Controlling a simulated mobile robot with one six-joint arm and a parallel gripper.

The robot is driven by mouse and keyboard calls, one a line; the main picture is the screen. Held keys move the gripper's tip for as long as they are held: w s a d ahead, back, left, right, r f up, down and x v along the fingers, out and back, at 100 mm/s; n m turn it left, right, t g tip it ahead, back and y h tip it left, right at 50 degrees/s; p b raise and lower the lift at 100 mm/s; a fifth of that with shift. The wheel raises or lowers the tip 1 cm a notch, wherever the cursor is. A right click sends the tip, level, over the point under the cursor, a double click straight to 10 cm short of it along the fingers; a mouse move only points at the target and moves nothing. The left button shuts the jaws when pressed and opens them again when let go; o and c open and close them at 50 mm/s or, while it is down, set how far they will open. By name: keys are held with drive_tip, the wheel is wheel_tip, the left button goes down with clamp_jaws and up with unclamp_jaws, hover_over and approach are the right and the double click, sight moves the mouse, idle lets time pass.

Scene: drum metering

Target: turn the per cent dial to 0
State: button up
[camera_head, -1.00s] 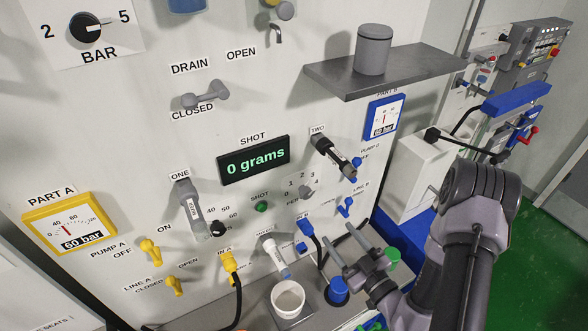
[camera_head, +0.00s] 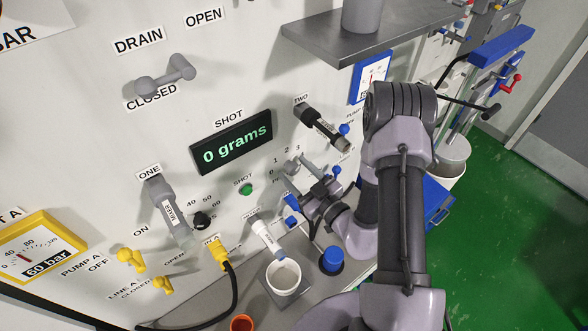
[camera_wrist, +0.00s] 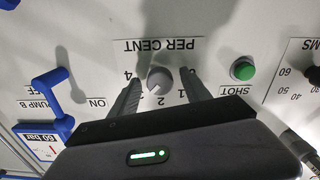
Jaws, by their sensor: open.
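The per cent dial (camera_wrist: 159,80) is a small round grey knob under the PER CENT label, which appears upside down in the wrist view. Numbers 1, 2 and 4 show around it; where its pointer stands I cannot tell for sure. My gripper (camera_wrist: 161,77) is open, with one finger on each side of the dial and a gap to it visible. In the head view my gripper (camera_head: 300,172) is at the panel, right of the SHOT button, and it hides the dial there.
The green SHOT button (camera_wrist: 243,69) is close beside one finger. A blue lever (camera_wrist: 54,92) for pump B is on the other side. In the head view, a white cup (camera_head: 284,278) and a blue-topped container (camera_head: 332,260) stand below my gripper.

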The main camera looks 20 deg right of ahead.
clamp_jaws()
